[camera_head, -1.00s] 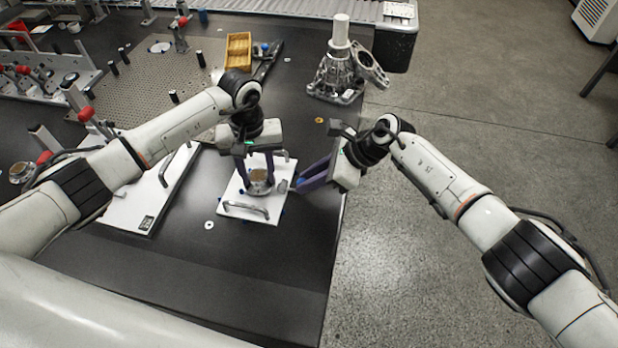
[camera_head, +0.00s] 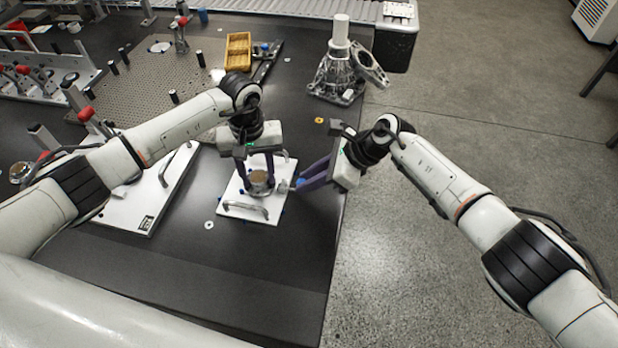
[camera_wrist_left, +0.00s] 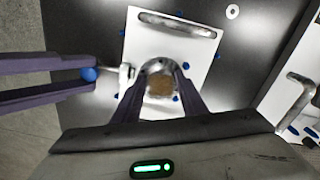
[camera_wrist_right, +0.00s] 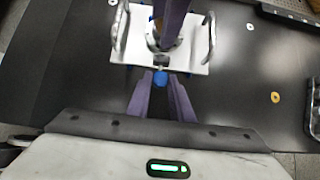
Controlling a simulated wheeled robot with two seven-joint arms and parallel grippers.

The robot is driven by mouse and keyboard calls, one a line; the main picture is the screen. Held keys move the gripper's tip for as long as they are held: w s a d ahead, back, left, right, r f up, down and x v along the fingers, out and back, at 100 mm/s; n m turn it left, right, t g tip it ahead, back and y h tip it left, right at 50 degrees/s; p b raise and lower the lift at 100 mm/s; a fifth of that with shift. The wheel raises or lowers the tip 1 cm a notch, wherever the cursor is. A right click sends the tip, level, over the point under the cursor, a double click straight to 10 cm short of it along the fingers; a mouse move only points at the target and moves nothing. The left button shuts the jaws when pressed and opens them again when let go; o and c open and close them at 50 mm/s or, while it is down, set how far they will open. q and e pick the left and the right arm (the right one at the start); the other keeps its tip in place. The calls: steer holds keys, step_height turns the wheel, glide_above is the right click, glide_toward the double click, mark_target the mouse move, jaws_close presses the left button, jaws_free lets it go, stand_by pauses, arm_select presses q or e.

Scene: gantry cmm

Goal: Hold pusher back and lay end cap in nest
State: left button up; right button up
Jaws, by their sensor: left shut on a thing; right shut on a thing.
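The white fixture plate (camera_head: 235,200) lies on the dark table, with a round nest near its middle. My left gripper (camera_head: 259,178) points down over the nest, shut on the end cap (camera_wrist_left: 161,84), a round metallic piece with a brown centre. The cap is at the nest; whether it touches the seat cannot be told, as fingers and cap hide it. The pusher (camera_wrist_left: 126,76) is a small metal piece beside the nest, with a blue knob (camera_wrist_right: 160,80). My right gripper (camera_head: 301,183) reaches in from the right, shut on that knob.
The plate has two metal handles, the near one (camera_head: 245,209) in front of my left gripper. A second white plate (camera_head: 150,195) lies to the left. A yellow bin (camera_head: 238,52) and a metal casting (camera_head: 336,75) stand farther back. The table in front is clear.

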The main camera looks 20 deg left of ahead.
mark_target(259, 178)
arm_select(q)
steer(key=shift+f, duration=0.3)
arm_select(e)
steer(key=shift+d+f, duration=0.3)
arm_select(q)
steer(key=o, duration=1.3)
steer(key=shift+a, duration=0.1)
steer(key=shift+a+r, duration=0.1)
steer(key=shift+r, duration=0.6)
steer(key=shift+d+r, duration=0.2)
steer(key=shift+r, duration=2.6)
